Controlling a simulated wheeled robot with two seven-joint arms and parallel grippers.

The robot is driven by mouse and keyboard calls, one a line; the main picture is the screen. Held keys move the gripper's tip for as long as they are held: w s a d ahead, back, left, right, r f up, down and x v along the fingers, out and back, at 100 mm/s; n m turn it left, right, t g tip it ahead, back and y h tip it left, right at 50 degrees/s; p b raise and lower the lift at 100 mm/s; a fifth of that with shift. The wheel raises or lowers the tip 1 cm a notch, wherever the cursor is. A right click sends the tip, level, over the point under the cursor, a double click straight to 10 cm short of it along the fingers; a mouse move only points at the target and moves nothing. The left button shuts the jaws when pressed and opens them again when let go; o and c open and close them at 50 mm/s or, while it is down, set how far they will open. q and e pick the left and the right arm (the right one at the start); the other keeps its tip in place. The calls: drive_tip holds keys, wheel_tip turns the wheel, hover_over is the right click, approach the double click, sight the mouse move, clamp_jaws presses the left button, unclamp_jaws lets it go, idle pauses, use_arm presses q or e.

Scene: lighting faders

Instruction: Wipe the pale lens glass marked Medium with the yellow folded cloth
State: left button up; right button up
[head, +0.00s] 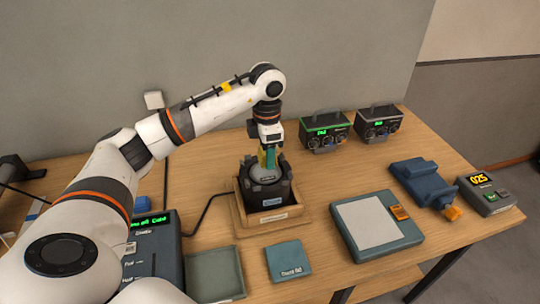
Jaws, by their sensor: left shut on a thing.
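My left gripper (268,147) points down over a dark round lamp housing (279,190) that stands in a wooden tray (274,216). It is shut on a narrow yellow piece, which looks like the folded cloth (262,157), with a teal part beside it. The cloth is at or just above the grey-topped lens glass (265,176); I cannot tell whether they touch. The gripper partly hides the glass. A small mark on its front is too small to read. My right gripper is not in view.
Two control boxes (325,132) (378,123) stand at the back. A pale-topped pad (370,226), a blue clamp-like device (421,181) and a box reading 025 (485,194) are at right. A console (151,245), a shallow tray (214,273) and a teal block (288,260) are in front.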

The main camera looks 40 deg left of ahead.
use_arm(q)
drive_tip(key=shift+r+p, duration=0.45)
drive_tip(key=shift+r, duration=0.6)
